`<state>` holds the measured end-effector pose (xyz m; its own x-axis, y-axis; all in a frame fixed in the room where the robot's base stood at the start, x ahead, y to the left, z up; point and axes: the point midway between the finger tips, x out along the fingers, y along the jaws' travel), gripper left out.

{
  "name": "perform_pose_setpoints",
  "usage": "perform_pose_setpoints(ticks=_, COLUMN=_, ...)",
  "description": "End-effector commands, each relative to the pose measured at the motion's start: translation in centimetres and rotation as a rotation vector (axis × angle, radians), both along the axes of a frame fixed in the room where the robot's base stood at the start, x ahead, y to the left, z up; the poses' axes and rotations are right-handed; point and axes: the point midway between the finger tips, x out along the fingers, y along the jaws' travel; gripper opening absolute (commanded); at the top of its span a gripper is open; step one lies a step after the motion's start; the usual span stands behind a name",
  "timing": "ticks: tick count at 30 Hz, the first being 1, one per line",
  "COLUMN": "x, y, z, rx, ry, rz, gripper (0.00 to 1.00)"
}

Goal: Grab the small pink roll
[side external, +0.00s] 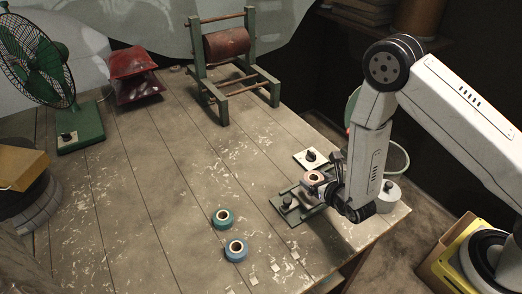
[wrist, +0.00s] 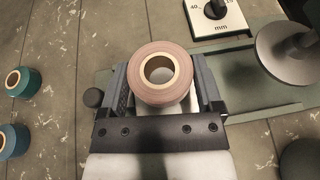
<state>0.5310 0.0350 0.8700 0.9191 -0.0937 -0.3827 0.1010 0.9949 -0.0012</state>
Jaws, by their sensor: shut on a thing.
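The small pink roll (wrist: 160,74) is a dusty pink ring of tape with a pale core and an open hole. My gripper (wrist: 160,85) is shut on it, with one dark finger on each side of the roll in the wrist view. In the side view the pink roll (side external: 313,178) shows at the tip of my gripper (side external: 322,184), over the green metal fixture (side external: 292,220) near the table's right edge. The wrist view does not show clearly whether the roll is clear of the surface beneath.
Two blue-green rolls (side external: 223,218) (side external: 236,250) lie on the table to the left. A white dial plate marked mm (wrist: 215,12) and a grey disc (wrist: 287,50) are close by. A wooden-framed drum (side external: 227,45) stands at the back. The middle of the table is clear.

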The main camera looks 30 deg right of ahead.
Motion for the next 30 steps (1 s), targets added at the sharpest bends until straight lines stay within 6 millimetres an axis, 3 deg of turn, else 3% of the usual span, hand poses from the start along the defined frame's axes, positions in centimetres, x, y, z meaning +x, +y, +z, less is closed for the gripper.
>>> perform_pose_setpoints(ticks=6, x=0.0, y=0.0, z=2.7, rx=0.001, ry=-0.002, rz=0.001, gripper=0.16)
perform_pose_setpoints(ticks=15, x=0.0, y=-0.1, z=5.0, rx=0.001, ry=-0.002, rz=0.001, gripper=0.16)
perform_pose_setpoints(ticks=30, x=0.0, y=-0.1, z=5.5, rx=0.001, ry=0.000, rz=0.002, gripper=0.16)
